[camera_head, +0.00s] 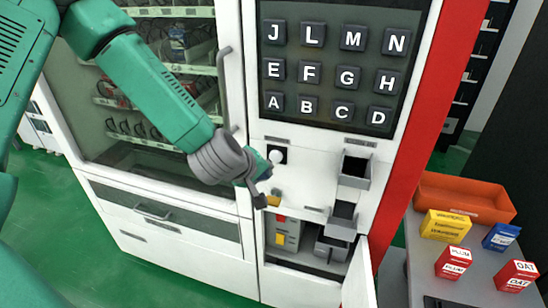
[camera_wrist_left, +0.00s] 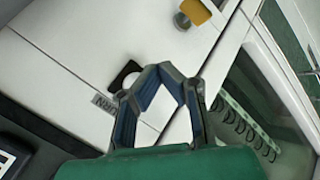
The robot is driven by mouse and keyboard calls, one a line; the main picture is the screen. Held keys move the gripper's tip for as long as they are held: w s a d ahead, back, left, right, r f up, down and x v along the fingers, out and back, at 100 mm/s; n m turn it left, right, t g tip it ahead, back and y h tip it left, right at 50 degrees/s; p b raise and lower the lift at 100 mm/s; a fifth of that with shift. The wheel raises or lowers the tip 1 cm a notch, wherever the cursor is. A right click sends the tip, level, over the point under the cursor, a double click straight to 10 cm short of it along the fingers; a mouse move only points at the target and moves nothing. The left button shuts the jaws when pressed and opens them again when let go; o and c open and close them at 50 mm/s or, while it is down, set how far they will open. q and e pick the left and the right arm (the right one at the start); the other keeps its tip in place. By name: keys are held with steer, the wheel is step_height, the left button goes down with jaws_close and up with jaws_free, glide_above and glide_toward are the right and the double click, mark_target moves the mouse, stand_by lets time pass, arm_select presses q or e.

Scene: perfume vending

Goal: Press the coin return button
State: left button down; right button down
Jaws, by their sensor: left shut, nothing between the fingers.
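The vending machine's white front panel (camera_head: 312,166) carries a white round knob (camera_head: 276,157) on a black square plate. A yellow part (camera_head: 273,200) sits below it; the wrist view shows a yellow piece (camera_wrist_left: 196,11) beside a small grey round part (camera_wrist_left: 182,21). My left gripper (camera_head: 260,202) is shut and empty, just left of the yellow part; contact cannot be told. In the wrist view its fingertips (camera_wrist_left: 165,69) meet beside the black plate (camera_wrist_left: 124,76), which they partly hide. My right gripper is out of view.
A lettered keypad (camera_head: 330,75) is above the panel. Two grey trays (camera_head: 353,178) stick out to the right. Below, an open compartment shows a grey box (camera_head: 286,235), with a white door (camera_head: 361,278) swung open. A side table holds an orange bin (camera_head: 462,197) and small boxes.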

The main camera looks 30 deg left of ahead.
mark_target(276, 157)
arm_select(q)
steer(key=shift+w, duration=1.5)
steer(key=shift+a, duration=0.25)
steer(key=shift+d, duration=0.1)
steer(key=shift+w+r+p, duration=0.1)
steer(key=shift+p, duration=0.2)
steer(key=shift+w, duration=0.3)
